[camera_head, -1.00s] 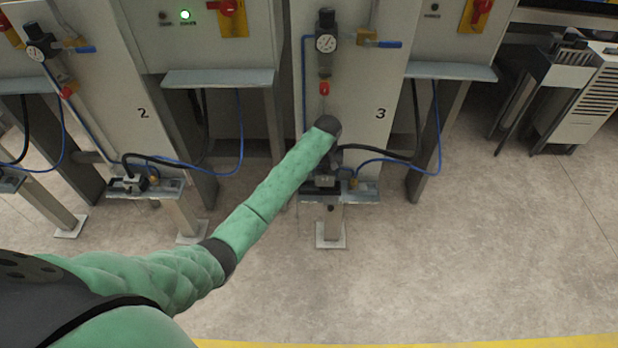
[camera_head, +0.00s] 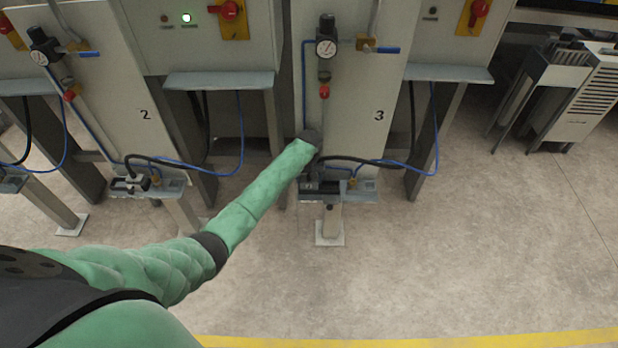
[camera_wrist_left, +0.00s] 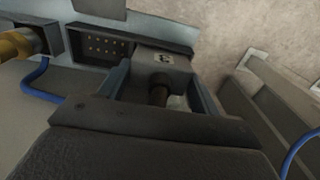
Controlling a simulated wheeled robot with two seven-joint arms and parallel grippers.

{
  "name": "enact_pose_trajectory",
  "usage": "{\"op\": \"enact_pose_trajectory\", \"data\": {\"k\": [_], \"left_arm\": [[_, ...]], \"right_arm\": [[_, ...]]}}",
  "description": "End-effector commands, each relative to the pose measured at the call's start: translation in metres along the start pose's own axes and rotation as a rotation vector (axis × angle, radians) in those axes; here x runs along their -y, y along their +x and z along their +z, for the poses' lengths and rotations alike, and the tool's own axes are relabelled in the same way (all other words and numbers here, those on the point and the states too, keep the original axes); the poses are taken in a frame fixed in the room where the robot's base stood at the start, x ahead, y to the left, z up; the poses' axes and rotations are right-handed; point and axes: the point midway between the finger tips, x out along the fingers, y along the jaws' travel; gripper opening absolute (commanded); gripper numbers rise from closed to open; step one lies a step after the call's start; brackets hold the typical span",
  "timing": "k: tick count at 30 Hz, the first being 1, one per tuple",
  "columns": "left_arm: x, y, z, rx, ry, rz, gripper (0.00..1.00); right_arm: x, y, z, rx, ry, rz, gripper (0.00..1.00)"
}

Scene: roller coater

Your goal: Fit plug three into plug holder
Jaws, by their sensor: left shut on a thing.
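My left gripper (camera_wrist_left: 162,88) is shut on plug three (camera_wrist_left: 168,58), a grey block with a marking on top and a dark cable behind it. In the left wrist view, the plug holder (camera_wrist_left: 104,46) is a dark rectangular socket with rows of gold pins, just beyond and left of the plug. The plug's front is close to the holder's right part; I cannot tell whether they touch. My right gripper is out of view.
Cabinet 3 (camera_head: 366,140) rises behind the shelf, with a black cable (camera_head: 375,160) and blue hose nearby. In the left wrist view, a brass fitting (camera_wrist_left: 18,44) with a blue hose is at left. Cabinet 2 (camera_head: 140,90) is at left.

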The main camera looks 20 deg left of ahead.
Motion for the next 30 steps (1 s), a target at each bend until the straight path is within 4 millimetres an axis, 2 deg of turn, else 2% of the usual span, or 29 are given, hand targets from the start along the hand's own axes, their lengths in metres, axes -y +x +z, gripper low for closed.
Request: {"op": "enact_pose_trajectory", "data": {"k": [6, 7, 10, 22, 26, 30], "left_arm": [[0.0, 0.002, 0.0, 0.0, 0.0, 0.0, 0.32], [0.0, 0.003, 0.0, 0.0, 0.0, 0.0, 0.67], [0.0, 0.002, 0.0, 0.0, 0.0, 0.0, 0.85], [0.0, -0.004, 0.0, 0.0, 0.0, 0.001, 0.85], [0.0, -0.02, -0.001, -0.001, 0.0, 0.002, 0.85], [-0.001, -0.047, -0.001, -0.002, 0.001, 0.002, 0.85]], "right_arm": [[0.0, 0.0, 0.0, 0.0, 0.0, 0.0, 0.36], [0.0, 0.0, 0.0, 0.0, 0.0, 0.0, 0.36], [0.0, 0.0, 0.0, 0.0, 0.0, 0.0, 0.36], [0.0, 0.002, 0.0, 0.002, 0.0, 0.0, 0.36], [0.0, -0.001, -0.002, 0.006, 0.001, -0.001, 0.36], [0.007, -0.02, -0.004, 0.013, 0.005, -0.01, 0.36]]}}
